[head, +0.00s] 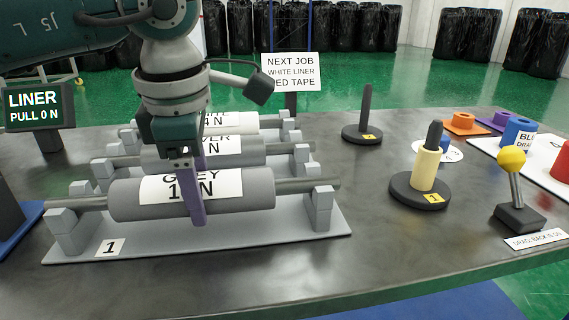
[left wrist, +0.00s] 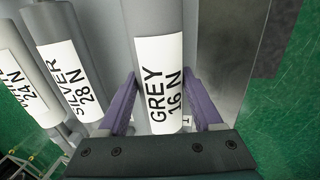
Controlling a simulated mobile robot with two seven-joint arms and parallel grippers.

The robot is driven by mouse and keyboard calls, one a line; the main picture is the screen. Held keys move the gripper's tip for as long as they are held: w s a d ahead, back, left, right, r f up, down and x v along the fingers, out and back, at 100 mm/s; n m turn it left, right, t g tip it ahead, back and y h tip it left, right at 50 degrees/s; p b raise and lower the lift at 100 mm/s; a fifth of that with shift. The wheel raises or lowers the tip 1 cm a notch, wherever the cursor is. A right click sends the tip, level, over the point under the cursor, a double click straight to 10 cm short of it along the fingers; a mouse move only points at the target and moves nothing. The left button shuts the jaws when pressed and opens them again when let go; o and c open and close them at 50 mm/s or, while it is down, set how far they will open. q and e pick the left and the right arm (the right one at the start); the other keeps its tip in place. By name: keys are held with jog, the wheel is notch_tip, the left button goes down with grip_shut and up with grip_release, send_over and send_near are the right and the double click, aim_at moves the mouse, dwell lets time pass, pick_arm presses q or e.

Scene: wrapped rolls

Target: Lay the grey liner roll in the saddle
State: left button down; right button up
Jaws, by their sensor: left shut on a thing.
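The grey liner roll (head: 258,193), labelled "GREY 16 N", lies level along the front stand (head: 280,236) marked 1. Its bar ends pass between the grey blocks of the saddle (head: 320,207) at both sides; whether the bar bears on them or hangs just above, I cannot tell. My left gripper (head: 196,196) comes down from above and is shut on the roll near its middle. In the left wrist view, the purple fingers (left wrist: 161,80) straddle the grey roll (left wrist: 155,18) on both sides of its label. My right gripper is not in view.
Silver (head: 222,152) and white (head: 250,122) rolls lie in stands right behind. A screen (head: 36,108) reads "LINER PULL 0 N". To the right stand a cream spool (head: 425,170) on a post, an empty post (head: 366,110) and a yellow-knobbed lever (head: 512,160). The front table strip is clear.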

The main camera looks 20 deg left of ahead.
pick_arm(q)
grip_release()
jog(key=r, duration=0.3)
jog(key=s+r, duration=0.1)
jog(key=r, duration=0.2)
jog(key=d+r, duration=0.1)
jog(key=r, duration=0.2)
jog(key=shift+s+r+p, duration=0.3)
jog(key=shift+r, duration=0.1)
